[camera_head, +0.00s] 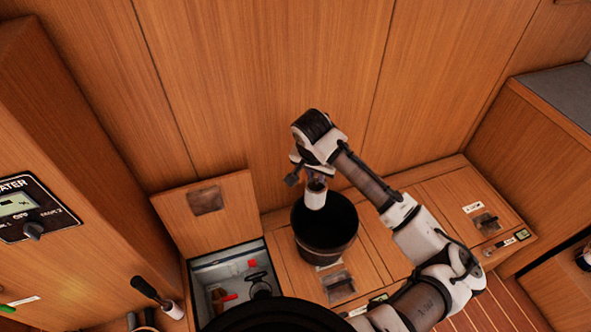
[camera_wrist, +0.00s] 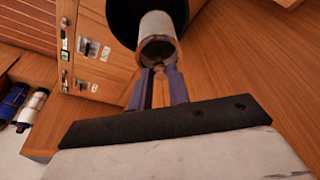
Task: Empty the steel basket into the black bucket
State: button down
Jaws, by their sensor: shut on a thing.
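My gripper (camera_head: 314,178) is shut on a whitish cylinder (camera_head: 315,198) and holds it at the mouth of the black bucket (camera_head: 326,245). In the wrist view, the fingers (camera_wrist: 159,72) grip the near rim of the cylinder (camera_wrist: 157,27), whose hollow end faces the camera. The bucket's dark rim (camera_wrist: 121,20) shows behind it. The bucket stands upright on the wooden bench. Its inside is too dark to tell what it holds.
An open locker (camera_head: 215,268) with red items lies left of the bucket, its lid (camera_head: 207,210) raised against the wall. A black-handled tool (camera_head: 155,295) stands at lower left. Blue and white cylinders (camera_wrist: 20,105) show at the wrist view's left. The wooden wall is close behind my gripper.

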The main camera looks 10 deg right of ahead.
aim_at(312, 188)
jog(key=shift+d, duration=0.15)
jog(key=shift+f+b, duration=1.4)
jog(key=shift+f, duration=1.15)
jog(key=shift+s+a+f+t+h+b, duration=0.3)
jog(key=shift+a+t+h+b, duration=0.2)
jog(key=shift+h+b, duration=0.45)
jog(key=shift+a+h+b, duration=0.15)
jog(key=shift+h+b, duration=0.2)
jog(key=shift+b, duration=0.15)
jog(key=shift+r, duration=0.2)
